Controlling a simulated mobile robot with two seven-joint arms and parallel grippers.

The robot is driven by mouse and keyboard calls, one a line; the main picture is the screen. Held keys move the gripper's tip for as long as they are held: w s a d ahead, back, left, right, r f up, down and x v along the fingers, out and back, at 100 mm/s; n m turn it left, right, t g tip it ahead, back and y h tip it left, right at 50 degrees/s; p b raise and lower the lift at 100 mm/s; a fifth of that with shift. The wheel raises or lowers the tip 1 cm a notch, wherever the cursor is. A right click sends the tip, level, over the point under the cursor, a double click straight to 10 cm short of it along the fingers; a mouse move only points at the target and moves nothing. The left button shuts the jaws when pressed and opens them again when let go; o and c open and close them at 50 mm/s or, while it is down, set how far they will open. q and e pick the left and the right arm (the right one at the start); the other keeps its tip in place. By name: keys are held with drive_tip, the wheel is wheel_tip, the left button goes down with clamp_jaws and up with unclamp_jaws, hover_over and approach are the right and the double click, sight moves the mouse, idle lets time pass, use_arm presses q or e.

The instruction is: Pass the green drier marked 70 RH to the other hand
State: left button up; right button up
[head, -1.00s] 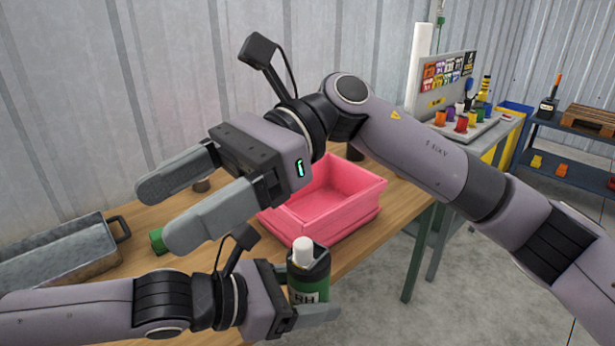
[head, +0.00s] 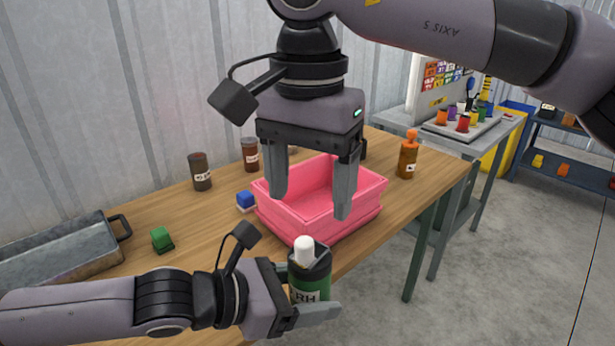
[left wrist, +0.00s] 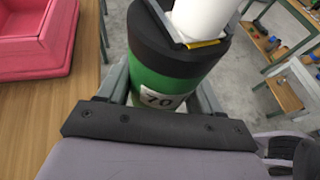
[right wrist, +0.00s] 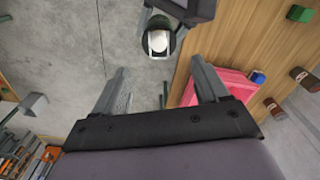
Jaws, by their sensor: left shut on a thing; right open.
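The green drier (head: 309,278) has a black collar, a white top and a label with "RH" visible in the head view. In the left wrist view the drier (left wrist: 165,75) shows "70" on its label. My left gripper (head: 310,310) is shut on it and holds it upright near the table's front edge.
A pink bin (head: 320,225) stands on the wooden table (head: 190,225). Brown bottles (head: 201,172), an orange bottle (head: 408,158), a blue block (head: 246,200), a green block (head: 161,238) and a metal tray (head: 60,260) are around it. Open floor lies right of the table.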

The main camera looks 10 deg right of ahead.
sight(309, 259)
wheel_tip(309, 259, down, 11)
drive_tip(key=shift+f, duration=0.15)
idle(0.4)
drive_tip(key=c, duration=0.9)
use_arm(q)
drive_tip(key=o, duration=1.2)
drive_tip(key=v, duration=1.2)
